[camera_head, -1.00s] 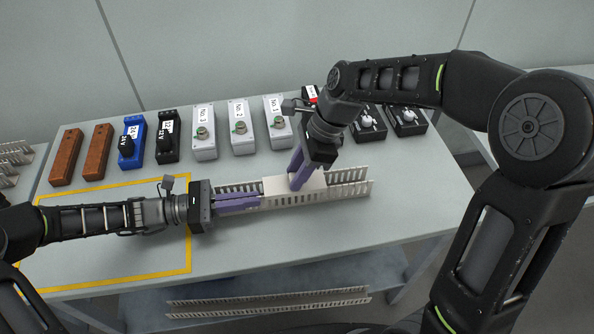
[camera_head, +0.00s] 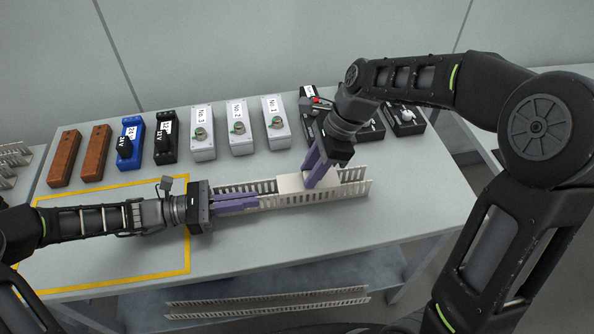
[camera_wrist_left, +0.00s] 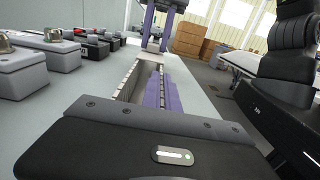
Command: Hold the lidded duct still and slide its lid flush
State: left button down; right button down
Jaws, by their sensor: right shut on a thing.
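The slotted grey-white duct (camera_head: 355,189) lies lengthwise on the table. A short, plain white lid (camera_head: 290,184) sits over its right-of-middle part, with open slotted channel on both sides of it. My right gripper (camera_head: 313,175) points down from above, shut on the lid. My left gripper (camera_head: 257,202) lies level at the duct's left end, its two purple fingers close together along the near wall. In the left wrist view these fingers (camera_wrist_left: 163,92) cover part of that wall; whether they press on it I cannot tell. The right fingers also show there at the far end.
Behind stand brown blocks (camera_head: 64,158), a blue unit (camera_head: 131,143), a black unit (camera_head: 166,138), several grey button boxes (camera_head: 203,133) and black switch boxes (camera_head: 405,118). A yellow-outlined area (camera_head: 110,277) is under my left arm. Another slotted duct (camera_head: 268,302) lies below the table's front edge.

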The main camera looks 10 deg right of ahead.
jog(key=d, duration=0.8)
jog(key=shift+s, duration=0.25)
jog(key=c, duration=1.1)
grip_release()
jog(key=v, duration=1.2)
jog(key=shift+a, duration=0.1)
pick_arm(q)
jog(key=c, duration=1.6)
grip_release()
jog(key=shift+o, duration=0.2)
